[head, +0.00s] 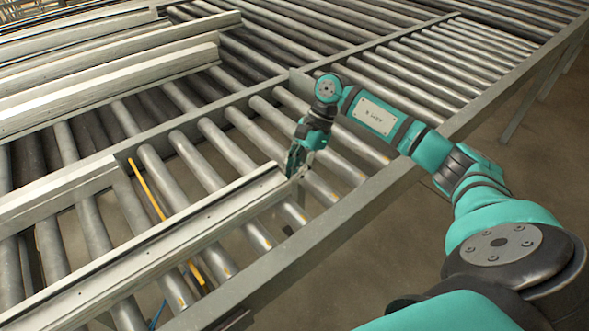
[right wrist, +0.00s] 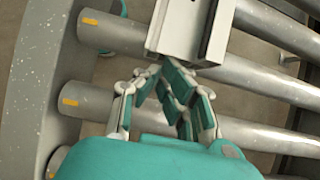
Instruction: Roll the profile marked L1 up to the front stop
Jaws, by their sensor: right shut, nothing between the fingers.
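A long pale grey profile (head: 150,250) lies across the rollers of the nearest lane, running from the lower left to its end near the middle. I can read no L1 mark on it, so I cannot tell for sure that it is the named one. My right gripper (head: 296,163) is at that end, pointing down, shut and empty. In the right wrist view the fingertips (right wrist: 172,72) are close to the end of the profile (right wrist: 188,30); I cannot tell if they touch it. I cannot clearly identify the front stop. My left gripper is not in view.
Another profile (head: 60,195) lies behind, at the left. Several more profiles (head: 110,78) lie on the back lane. A side rail (head: 330,225) edges the near lane. A yellow strip (head: 147,188) shows between rollers. The rollers to the right (head: 455,60) are bare.

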